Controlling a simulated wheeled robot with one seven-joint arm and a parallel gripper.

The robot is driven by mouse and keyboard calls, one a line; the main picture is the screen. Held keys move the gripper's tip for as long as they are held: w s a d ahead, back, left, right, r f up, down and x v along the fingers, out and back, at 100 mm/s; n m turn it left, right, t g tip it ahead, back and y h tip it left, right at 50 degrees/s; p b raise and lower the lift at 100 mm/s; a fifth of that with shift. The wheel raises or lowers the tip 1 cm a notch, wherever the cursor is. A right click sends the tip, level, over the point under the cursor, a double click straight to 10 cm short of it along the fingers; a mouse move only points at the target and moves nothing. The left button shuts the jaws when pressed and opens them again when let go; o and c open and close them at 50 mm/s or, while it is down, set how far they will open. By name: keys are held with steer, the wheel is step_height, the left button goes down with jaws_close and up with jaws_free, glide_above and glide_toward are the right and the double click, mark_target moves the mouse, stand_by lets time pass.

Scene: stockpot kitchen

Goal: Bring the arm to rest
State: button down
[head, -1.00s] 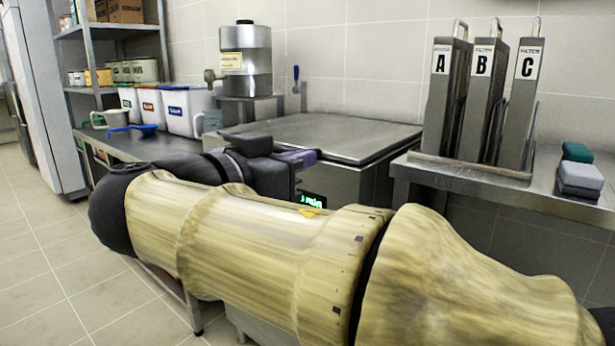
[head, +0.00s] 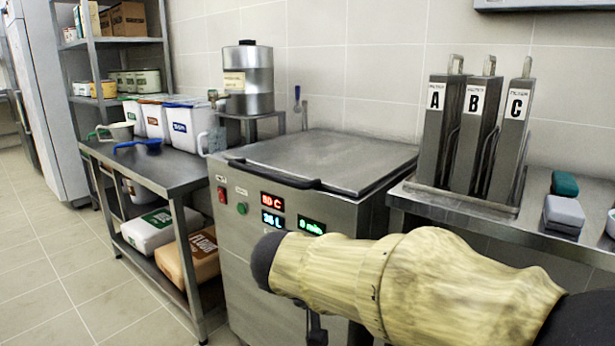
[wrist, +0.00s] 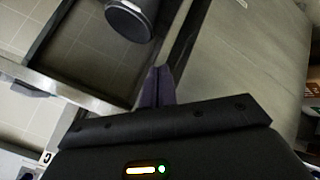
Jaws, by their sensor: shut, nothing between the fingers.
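My arm (head: 400,275), in a pale mottled sleeve, reaches in from the lower right of the head view and bends in front of the cooker. My gripper (wrist: 160,85) shows in the wrist view as two dark fingers close together, shut and empty. In the head view the gripper is not clearly visible; it is hidden at or below the arm's bend. The fingers point towards a gap beside a plain grey panel (wrist: 225,60); I cannot tell whether they touch anything.
The steel cooker (head: 330,160) has its lid down and lit displays. Left is a steel table (head: 160,175) with white bins and a blue scoop (head: 137,146). Right is a bench with filters A, B and C (head: 475,130) and sponges (head: 564,215). Floor is clear at left.

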steer(key=s+d+f+g+y+p, duration=0.4)
steer(key=s+d+f+y+p, duration=0.35)
steer(key=s+p, duration=0.25)
steer(key=w+a+p+v, duration=0.1)
steer(key=w+p+v, duration=0.1)
steer(key=p+v, duration=1)
steer(key=w+a+r+p+v, duration=0.1)
steer(key=w+p+v, duration=0.2)
steer(key=p+v, duration=0.9)
steer(key=w+r+p+v, duration=0.1)
steer(key=w+p+v, duration=0.2)
steer(key=p+v, duration=0.9)
steer(key=shift+w+a+h+p, duration=0.25)
steer(key=shift+h+p, duration=0.2)
steer(key=shift+p, duration=0.3)
steer(key=shift+r, duration=0.1)
